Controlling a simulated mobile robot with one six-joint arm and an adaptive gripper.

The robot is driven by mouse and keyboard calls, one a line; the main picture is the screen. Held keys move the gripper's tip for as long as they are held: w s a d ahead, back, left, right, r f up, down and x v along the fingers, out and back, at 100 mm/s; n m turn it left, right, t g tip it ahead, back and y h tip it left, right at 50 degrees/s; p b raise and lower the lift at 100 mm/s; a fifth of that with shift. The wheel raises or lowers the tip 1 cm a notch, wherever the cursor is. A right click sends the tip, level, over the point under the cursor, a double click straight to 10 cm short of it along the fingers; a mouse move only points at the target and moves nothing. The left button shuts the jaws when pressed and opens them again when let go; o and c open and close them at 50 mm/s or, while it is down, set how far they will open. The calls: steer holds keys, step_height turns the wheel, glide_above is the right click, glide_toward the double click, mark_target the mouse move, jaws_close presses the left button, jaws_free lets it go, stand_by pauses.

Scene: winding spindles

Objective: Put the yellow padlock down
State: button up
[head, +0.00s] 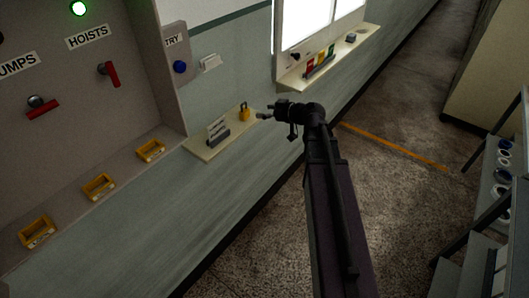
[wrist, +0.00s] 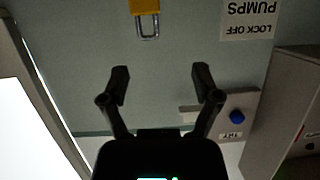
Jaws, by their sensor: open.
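The yellow padlock (head: 244,114) stands upright on a small cream shelf (head: 207,147) on the wall, near its right end. My gripper (head: 266,112) is just right of the padlock, apart from it, with its fingers pointing toward it. In the wrist view the padlock (wrist: 145,7) is at the top edge, its body partly cut off and its grey shackle hanging down in the picture. My gripper (wrist: 161,72) is open there, with nothing between its fingertips.
A "LOCK OFF PUMPS" sign (head: 217,130) stands on the shelf left of the padlock. A grey panel (head: 85,85) with red handles and several yellow-framed holders is at left. A window sill (head: 325,62) with small coloured items is beyond. A rack (head: 497,205) stands at right; the floor between is clear.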

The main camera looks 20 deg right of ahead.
steer(key=s+a+f+m+g+h, duration=0.2)
steer(key=s+a+f+g, duration=0.4)
steer(key=s+a+f, duration=0.15)
steer(key=s+f+m+g+h, duration=0.2)
steer(key=s+h, duration=0.1)
steer(key=s, duration=0.2)
steer(key=s+d+f+m+g+h, duration=0.1)
steer(key=s+f+m+g+h, duration=0.1)
steer(key=s, duration=0.4)
steer(key=shift+f+m+g+h, duration=0.3)
steer(key=shift+m+g+h, duration=0.25)
steer(key=shift+h, duration=0.25)
